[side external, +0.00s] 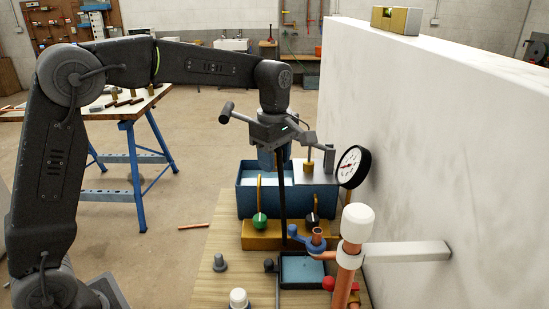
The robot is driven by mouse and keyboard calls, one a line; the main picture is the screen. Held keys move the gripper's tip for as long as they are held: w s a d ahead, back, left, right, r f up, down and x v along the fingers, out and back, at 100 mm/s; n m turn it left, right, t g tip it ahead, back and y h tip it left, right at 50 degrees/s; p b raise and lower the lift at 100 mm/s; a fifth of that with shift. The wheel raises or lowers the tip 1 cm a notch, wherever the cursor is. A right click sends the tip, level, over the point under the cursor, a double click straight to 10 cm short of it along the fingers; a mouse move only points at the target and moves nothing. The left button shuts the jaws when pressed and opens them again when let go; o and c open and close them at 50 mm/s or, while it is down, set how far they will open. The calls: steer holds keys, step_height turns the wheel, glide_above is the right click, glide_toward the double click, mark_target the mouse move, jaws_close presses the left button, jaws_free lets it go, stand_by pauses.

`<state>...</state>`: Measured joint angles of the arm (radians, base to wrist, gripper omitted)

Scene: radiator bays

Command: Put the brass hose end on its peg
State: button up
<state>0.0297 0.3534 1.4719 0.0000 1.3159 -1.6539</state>
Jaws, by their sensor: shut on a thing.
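My gripper (283,142) points down above the blue box and is shut. A thin black hose (282,205) hangs from beneath it to the bench, so the held thing appears to be the brass hose end; the jaws hide that end itself. A small brass piece (308,163) shows just right of the jaws, in front of the pale panel (325,172). I cannot tell whether it is the peg or another fitting.
A blue box (262,197) stands behind a brass block (262,235) with green and black knobs. A round gauge (352,167) is close on the right, before the white wall (430,130). A copper pipe (345,280) with a white cap rises in front. A small tray (303,270) lies ahead.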

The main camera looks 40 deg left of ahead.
steer(key=s+a+f, duration=0.4)
steer(key=s+f, duration=0.1)
steer(key=f, duration=0.4)
glide_above(218, 255)
step_height(218, 255, down, 8)
steer(key=shift+f, duration=3.35)
steer(key=shift+f, duration=0.9)
steer(key=o, duration=0.9)
steer(key=shift+c, duration=0.2)
step_height(218, 255, up, 14)
steer(key=s+d+r+m+t, duration=0.2)
steer(key=s+r+m, duration=0.3)
steer(key=m, duration=0.4)
steer(key=s+d+r+m+t, duration=0.3)
steer(key=s+r+m, duration=0.3)
steer(key=m, duration=0.3)
steer(key=shift+s+r+m+t, duration=0.25)
steer(key=shift+r+m+t, duration=0.05)
steer(key=shift+r, duration=0.3)
